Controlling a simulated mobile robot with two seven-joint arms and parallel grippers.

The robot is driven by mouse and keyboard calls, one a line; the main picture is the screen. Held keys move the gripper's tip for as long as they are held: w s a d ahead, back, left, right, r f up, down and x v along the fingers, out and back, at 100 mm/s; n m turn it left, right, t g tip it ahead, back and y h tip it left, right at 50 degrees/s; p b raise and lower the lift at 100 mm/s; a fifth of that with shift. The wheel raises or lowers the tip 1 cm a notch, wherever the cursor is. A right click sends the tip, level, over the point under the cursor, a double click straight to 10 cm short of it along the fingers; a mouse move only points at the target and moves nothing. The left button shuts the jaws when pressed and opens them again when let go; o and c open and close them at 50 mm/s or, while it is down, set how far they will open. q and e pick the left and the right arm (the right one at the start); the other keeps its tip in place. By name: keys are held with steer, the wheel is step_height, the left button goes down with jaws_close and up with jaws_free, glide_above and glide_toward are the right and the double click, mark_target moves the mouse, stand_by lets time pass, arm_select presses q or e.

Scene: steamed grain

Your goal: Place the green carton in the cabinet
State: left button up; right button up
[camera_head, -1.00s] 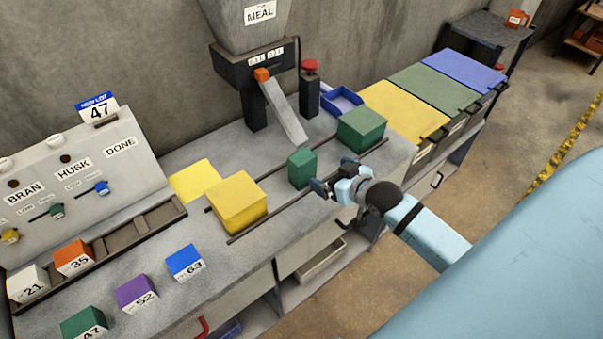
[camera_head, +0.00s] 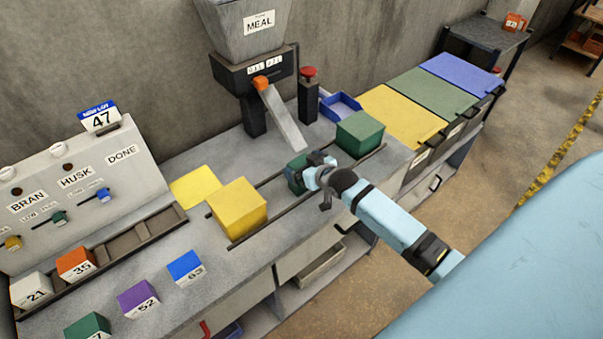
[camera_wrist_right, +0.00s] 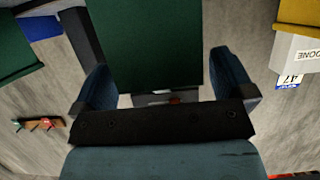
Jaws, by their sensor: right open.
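The small green carton (camera_head: 297,172) stands upright on the bench between the two dark rails, under the end of the meal chute. My right gripper (camera_head: 305,174) is at the carton in the head view and partly hides it. In the right wrist view the green carton (camera_wrist_right: 155,45) lies between the two open fingers of my right gripper (camera_wrist_right: 165,90), with a narrow gap on each side. Below the bench top are grey cabinet fronts (camera_head: 300,250); the inside of a closed cabinet is not seen. My left gripper is not in view.
A larger green box (camera_head: 360,134) stands right of the carton and a yellow box (camera_head: 237,208) left of it. The meal chute (camera_head: 283,118) comes down close behind. Numbered blocks, such as the purple one (camera_head: 138,298), line the front left.

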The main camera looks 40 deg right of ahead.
steer(key=shift+w+a+f, duration=0.1)
steer(key=shift+w+f, duration=0.15)
steer(key=shift+w, duration=0.3)
steer(key=c, duration=1)
steer(key=shift+c, duration=0.7)
steer(key=shift+r, duration=0.15)
